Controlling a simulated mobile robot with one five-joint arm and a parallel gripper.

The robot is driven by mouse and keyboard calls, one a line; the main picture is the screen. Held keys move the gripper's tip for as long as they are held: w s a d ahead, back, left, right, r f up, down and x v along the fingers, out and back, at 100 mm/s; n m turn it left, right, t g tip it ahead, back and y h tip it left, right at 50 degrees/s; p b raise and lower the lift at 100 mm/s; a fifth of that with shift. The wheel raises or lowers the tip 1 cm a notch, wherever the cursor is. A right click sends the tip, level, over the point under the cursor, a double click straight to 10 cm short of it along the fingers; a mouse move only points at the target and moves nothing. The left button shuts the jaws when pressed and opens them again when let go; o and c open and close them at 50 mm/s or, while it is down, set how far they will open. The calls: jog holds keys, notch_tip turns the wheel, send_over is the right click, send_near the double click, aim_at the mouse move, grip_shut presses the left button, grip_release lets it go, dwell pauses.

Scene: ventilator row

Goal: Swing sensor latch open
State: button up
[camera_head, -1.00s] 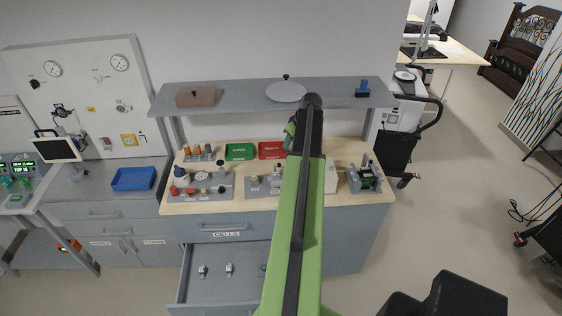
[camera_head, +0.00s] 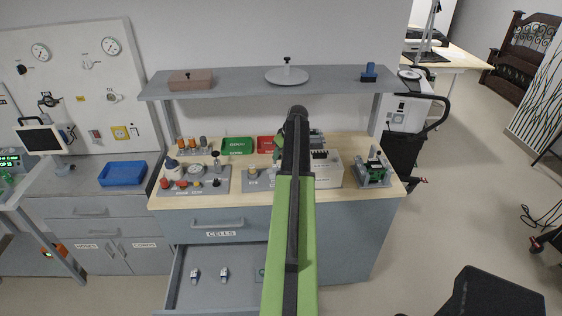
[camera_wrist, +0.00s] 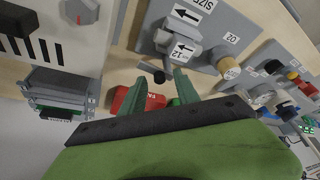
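In the wrist view a grey module (camera_wrist: 150,22) carries a latch-like grey block (camera_wrist: 178,38) with white arrow labels and a small black knob (camera_wrist: 158,77). A tan cylinder (camera_wrist: 228,68) sits beside it, near an "O2" label. I take this block for the sensor latch, but cannot be sure. My gripper (camera_wrist: 158,90) has its two green fingers apart, with nothing seen between them. The fingertips are just short of the block and knob; contact is not clear. In the head view my arm covers part of the module (camera_head: 252,186).
Red (camera_head: 265,144) and green (camera_head: 237,146) trays lie at the bench's back. A gauge panel (camera_head: 194,185) stands left, a beige box (camera_head: 327,172) and a green-board device (camera_head: 374,172) right. A shelf (camera_head: 230,88) hangs above. The drawer (camera_head: 215,292) below is open.

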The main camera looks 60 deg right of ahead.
grip_shut()
dwell(0.3)
jog(key=shift+d+n, duration=0.25)
jog(key=shift+n, duration=0.35)
jog(key=shift+a+y, duration=0.1)
jog(key=shift+y, duration=0.2)
grip_release()
jog(key=shift+r, duration=0.1)
